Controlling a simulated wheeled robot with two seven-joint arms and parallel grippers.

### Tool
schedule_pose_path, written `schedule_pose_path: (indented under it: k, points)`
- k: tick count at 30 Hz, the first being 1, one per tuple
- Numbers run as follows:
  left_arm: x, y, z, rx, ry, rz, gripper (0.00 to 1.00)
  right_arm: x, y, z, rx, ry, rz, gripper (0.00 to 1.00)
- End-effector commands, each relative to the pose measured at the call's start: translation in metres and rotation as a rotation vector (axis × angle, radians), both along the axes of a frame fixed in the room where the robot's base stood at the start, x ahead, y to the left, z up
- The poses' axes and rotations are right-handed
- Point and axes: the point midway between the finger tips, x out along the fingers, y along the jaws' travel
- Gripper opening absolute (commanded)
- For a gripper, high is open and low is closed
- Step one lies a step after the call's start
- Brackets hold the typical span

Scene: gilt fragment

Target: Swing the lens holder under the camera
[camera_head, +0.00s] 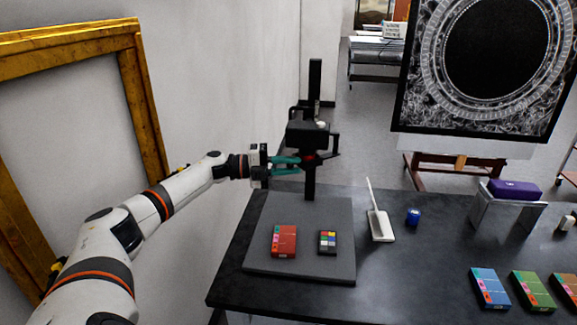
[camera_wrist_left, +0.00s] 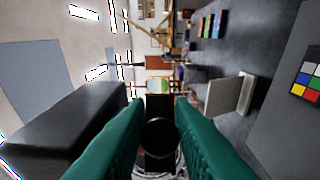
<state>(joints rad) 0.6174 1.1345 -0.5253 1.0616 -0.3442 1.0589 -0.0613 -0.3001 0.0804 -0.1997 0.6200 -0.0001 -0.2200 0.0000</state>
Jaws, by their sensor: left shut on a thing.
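A black copy stand rises at the back of a dark table, with the black camera (camera_head: 307,134) on its column. My left gripper (camera_head: 297,163) reaches in from the left with green fingers at the holder. In the left wrist view the green fingers (camera_wrist_left: 160,130) are shut on a dark rounded part of the holder (camera_wrist_left: 160,139). A large black block beside them (camera_wrist_left: 80,125) looks like the camera body. My right gripper is not in view.
The grey baseboard (camera_head: 330,215) carries a red box (camera_head: 284,241) and a colour chart (camera_head: 327,242). A white panel on a foot (camera_head: 381,225), a blue jar (camera_head: 413,217) and several coloured boxes stand to the right. A gilt frame (camera_head: 140,90) leans at the left wall.

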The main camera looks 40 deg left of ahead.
Motion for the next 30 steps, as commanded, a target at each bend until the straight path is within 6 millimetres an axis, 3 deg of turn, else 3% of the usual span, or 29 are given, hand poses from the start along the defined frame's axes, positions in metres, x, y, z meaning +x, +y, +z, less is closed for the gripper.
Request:
schedule_pose_path:
  k: [3,4,6,17,30]
  points:
    - [0.001,0.000,0.000,-0.001,-0.001,0.005,0.00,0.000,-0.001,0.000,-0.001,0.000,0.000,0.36]
    - [0.001,0.000,0.000,-0.001,-0.001,0.005,0.26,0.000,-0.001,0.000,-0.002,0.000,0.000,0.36]
    - [0.001,0.000,0.000,-0.001,-0.001,0.004,0.38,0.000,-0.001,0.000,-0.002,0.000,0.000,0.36]
    - [-0.003,0.003,-0.001,0.000,0.000,0.002,0.39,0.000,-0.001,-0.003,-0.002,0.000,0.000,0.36]
    - [-0.059,0.064,-0.006,0.004,0.003,0.004,0.39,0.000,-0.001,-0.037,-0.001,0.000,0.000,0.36]
